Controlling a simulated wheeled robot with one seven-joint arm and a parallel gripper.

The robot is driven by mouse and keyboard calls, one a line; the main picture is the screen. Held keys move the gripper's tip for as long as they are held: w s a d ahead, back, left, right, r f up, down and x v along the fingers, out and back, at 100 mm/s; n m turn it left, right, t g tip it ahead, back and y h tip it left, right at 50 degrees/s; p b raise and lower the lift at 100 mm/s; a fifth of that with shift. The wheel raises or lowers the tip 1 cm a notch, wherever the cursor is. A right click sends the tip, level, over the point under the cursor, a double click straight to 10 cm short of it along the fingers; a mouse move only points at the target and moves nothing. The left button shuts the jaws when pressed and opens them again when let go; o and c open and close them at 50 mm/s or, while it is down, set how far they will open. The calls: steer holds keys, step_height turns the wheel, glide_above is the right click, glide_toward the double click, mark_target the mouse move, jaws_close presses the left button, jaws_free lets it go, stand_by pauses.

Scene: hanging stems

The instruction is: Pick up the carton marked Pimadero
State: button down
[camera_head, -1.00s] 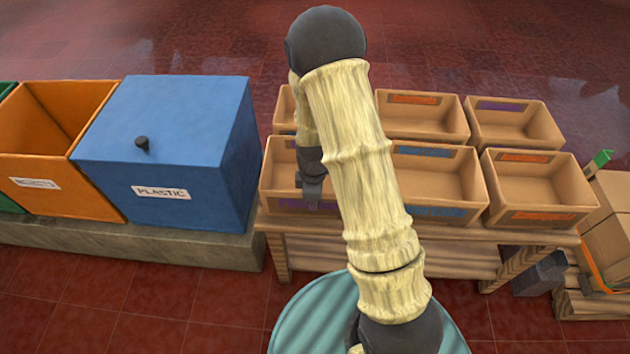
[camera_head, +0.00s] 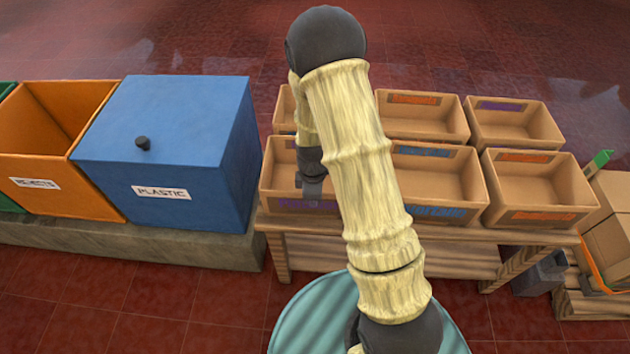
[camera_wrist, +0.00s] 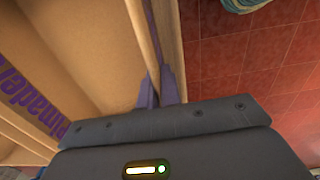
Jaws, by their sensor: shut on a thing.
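The carton marked Pimadero (camera_head: 272,180) stands at the front left of the wooden table, with purple lettering on its front. In the wrist view, its purple label (camera_wrist: 28,88) shows on an inner wall, and the carton (camera_wrist: 85,40) looks empty where I see into it. My gripper (camera_wrist: 161,88) is shut on the rim of a carton wall, one finger on each side. In the head view my gripper (camera_head: 312,187) is at the carton's front wall. My arm hides the carton's right part.
A carton with blue lettering (camera_head: 470,185) stands to the right, then one with orange lettering (camera_head: 580,195). More cartons (camera_head: 455,120) form a back row. A blue PLASTIC bin (camera_head: 165,130) and an orange bin (camera_head: 90,175) stand left of the table (camera_head: 420,240).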

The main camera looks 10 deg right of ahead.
steer(key=shift+r, duration=0.1)
stand_by(0.8)
step_height(320, 180, up, 10)
steer(key=shift+f+p, duration=0.1)
steer(key=shift+p, duration=0.45)
stand_by(0.3)
